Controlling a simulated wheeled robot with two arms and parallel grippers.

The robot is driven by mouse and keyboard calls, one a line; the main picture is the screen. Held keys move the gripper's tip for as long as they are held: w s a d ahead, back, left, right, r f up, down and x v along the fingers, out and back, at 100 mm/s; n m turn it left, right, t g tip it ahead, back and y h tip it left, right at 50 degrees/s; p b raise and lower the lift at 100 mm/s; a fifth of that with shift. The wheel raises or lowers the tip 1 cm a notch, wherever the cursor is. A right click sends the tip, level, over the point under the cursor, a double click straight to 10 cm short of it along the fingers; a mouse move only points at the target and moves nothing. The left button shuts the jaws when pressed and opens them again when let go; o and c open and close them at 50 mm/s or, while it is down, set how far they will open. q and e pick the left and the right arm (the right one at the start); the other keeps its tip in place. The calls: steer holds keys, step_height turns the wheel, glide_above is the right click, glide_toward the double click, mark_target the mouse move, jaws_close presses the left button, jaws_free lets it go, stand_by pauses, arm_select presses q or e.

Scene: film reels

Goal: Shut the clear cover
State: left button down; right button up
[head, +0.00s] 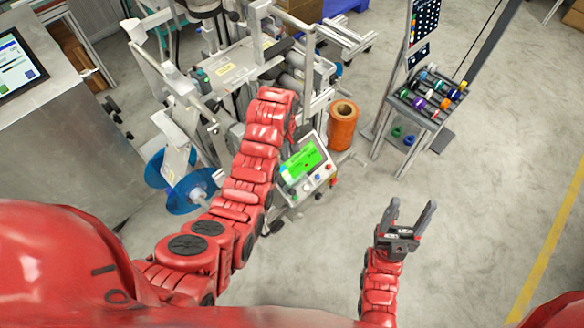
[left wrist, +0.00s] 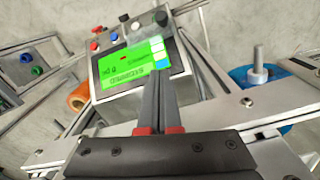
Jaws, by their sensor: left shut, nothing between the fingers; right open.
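The grey machine (head: 232,68) stands at the upper middle of the head view, with metal bars, rollers and plates. My left arm reaches up over it, and its gripper is mostly hidden behind the arm there. In the left wrist view my left gripper (left wrist: 161,22) has its fingers together with nothing between them, in front of the control panel with a green screen (left wrist: 130,64). Metal bars of the machine run beside and below the fingers. My right gripper (head: 412,207) is open and empty above bare floor.
The control panel (head: 304,165) sits right of my left arm. An orange roll (head: 342,126) stands beside the machine, and blue reels (head: 190,192) are at its lower left. A rack with coloured spools (head: 428,98) stands at the upper right. Floor around my right gripper is clear.

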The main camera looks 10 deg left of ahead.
arm_select(q)
glide_above(288, 186)
steer(key=w+a, duration=0.1)
steer(key=f, duration=0.9)
steer(key=shift+w+f, duration=0.2)
steer(key=shift+s+d+f+p, duration=0.3)
steer(key=shift+s+d+f, duration=0.3)
steer(key=shift+f, duration=0.2)
steer(key=shift+s+d+f, duration=0.25)
steer(key=shift+s+f, duration=0.2)
steer(key=shift+f, duration=0.05)
